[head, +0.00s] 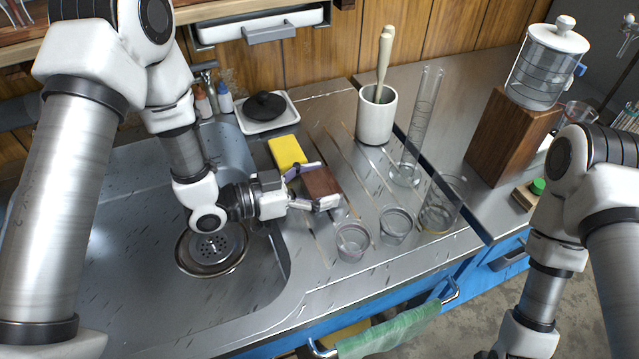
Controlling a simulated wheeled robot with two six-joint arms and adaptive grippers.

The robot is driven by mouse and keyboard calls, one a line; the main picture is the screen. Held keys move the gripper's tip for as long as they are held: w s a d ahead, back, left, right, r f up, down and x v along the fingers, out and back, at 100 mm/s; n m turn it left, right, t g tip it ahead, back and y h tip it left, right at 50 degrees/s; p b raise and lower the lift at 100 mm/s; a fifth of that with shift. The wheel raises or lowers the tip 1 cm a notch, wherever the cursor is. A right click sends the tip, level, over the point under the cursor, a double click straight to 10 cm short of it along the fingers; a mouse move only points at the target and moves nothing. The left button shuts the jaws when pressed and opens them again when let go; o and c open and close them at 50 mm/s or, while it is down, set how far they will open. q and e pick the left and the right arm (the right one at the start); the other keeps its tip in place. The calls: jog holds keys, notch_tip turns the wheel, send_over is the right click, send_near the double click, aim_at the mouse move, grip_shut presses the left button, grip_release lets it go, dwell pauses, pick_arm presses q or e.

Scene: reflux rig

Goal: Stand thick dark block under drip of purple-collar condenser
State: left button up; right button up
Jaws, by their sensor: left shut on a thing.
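My left gripper (312,187) is shut on a dark brown wooden block (320,181). One finger shows on the block's far side and one on its near side. The block is over the steel drainboard, right of the sink. I cannot tell whether its underside touches the surface. No condenser with a purple collar shows in this view. My right arm comes down at the right edge, and its gripper is cut off by the bottom of the picture.
A yellow sponge (286,152) lies just behind the block. A large wooden block (500,140) carries a glass jar (545,68). The sink (130,260) is left.

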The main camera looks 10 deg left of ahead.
pick_arm(q)
jog(key=shift+f, duration=0.15)
jog(key=o, duration=1)
